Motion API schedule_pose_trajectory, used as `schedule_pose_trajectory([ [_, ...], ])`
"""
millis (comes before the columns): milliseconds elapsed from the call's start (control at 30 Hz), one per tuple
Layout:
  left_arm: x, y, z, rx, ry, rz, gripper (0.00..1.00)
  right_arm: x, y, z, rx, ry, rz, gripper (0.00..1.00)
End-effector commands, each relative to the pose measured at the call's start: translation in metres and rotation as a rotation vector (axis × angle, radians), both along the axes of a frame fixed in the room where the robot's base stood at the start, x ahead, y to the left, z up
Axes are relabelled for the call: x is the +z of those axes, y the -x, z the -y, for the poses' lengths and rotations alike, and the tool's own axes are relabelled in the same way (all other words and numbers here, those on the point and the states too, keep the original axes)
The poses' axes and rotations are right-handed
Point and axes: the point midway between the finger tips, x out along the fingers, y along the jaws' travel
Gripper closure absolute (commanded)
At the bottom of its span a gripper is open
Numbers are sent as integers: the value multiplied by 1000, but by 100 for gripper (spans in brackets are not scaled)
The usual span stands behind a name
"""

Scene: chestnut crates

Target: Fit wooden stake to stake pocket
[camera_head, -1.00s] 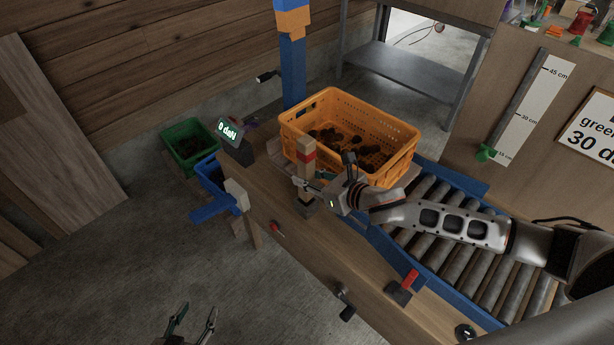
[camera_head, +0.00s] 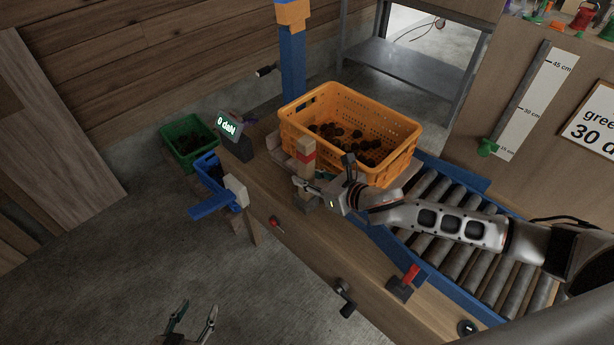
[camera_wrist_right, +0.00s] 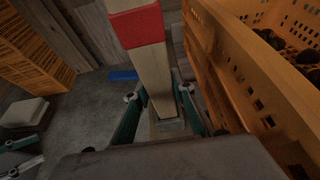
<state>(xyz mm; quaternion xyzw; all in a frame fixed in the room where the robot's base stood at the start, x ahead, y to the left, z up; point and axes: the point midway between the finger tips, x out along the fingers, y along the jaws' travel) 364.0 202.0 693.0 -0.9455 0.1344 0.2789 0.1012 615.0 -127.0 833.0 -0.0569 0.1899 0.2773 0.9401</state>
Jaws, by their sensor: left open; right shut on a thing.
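The wooden stake (camera_head: 305,148) is a pale upright post with a red band, standing beside the orange crate in the head view. It also shows in the right wrist view (camera_wrist_right: 152,72). My right gripper (camera_head: 309,186) is shut on the stake below the band, with a green finger on each side. A dark grey stake pocket (camera_head: 304,202) is at its foot on the bench edge. In the wrist view the stake's lower end meets this pocket (camera_wrist_right: 170,126); how deep it sits I cannot tell. My left gripper (camera_head: 198,306) is open and empty, low over the floor.
The orange crate (camera_head: 292,120) holds dark chestnuts and stands close behind the stake. A roller conveyor (camera_head: 455,262) lies to the right. A display reading 0 daN (camera_head: 228,125), a blue-handled part (camera_head: 208,208) and a green bin (camera_head: 170,133) are to the left.

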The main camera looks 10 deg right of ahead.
Motion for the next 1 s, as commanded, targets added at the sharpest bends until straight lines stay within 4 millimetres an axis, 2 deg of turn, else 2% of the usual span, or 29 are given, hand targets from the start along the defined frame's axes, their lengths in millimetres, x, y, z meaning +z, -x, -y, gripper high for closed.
schedule_pose_trajectory([
  [1000,-14,1,0,1,0,-2,57,-23,0,0,0,-1,1,100],
])
